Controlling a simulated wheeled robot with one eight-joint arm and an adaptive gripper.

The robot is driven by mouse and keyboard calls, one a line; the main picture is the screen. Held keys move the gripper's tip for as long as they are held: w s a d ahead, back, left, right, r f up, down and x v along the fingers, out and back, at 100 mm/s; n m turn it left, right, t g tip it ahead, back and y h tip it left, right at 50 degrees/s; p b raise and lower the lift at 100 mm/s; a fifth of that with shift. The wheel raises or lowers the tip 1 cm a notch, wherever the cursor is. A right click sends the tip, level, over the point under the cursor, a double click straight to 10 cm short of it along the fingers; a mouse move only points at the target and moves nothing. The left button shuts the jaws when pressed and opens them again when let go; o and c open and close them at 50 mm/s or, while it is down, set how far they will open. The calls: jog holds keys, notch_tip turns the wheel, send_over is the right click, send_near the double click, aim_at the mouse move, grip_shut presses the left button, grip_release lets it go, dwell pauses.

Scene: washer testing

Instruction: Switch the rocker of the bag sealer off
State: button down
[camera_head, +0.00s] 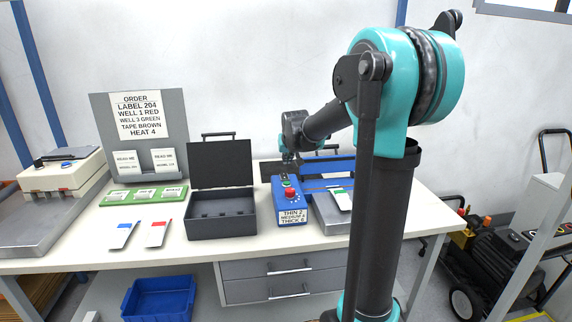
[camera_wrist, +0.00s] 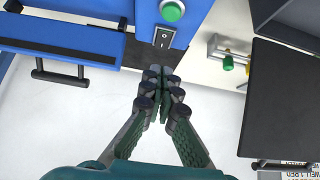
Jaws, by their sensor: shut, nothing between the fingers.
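The bag sealer (camera_head: 291,211) is a blue box with a red knob and a white label reading THIN 2, MEDIUM 4, THICK 6. It stands on the table between the black case and a grey tray. In the wrist view its blue housing (camera_wrist: 199,12) carries a round green button and a black rocker (camera_wrist: 163,37) with white marks. I cannot tell which way the rocker is tipped. My gripper (camera_wrist: 164,78) is shut and empty, its fingertips just below the rocker in the picture. Contact cannot be judged. In the head view my gripper (camera_head: 288,158) is over the sealer's far end.
An open black case (camera_head: 221,222) stands left of the sealer; its raised lid (camera_wrist: 285,100) is at the right in the wrist view. The sealer's blue bar with a dark handle (camera_wrist: 60,75) lies at the left there. A small brass and green fitting (camera_wrist: 228,62) is near the rocker.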

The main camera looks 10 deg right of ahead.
jog(key=shift+s+r, duration=0.75)
jog(key=shift+s, duration=0.3)
jog(key=shift+s+r, duration=0.75)
jog(key=shift+s, duration=0.3)
jog(key=s+d+f+g, duration=0.1)
jog(key=s+f, duration=0.6)
jog(key=s, duration=0.4)
jog(key=s+d+f+g, duration=0.1)
jog(key=s+f, duration=0.6)
jog(key=s, duration=0.3)
jog(key=s+d+f+g, duration=0.1)
jog(key=s+f, duration=0.6)
jog(key=s, duration=0.4)
jog(key=shift+s+d+g, duration=0.35)
jog(key=shift+g, duration=0.05)
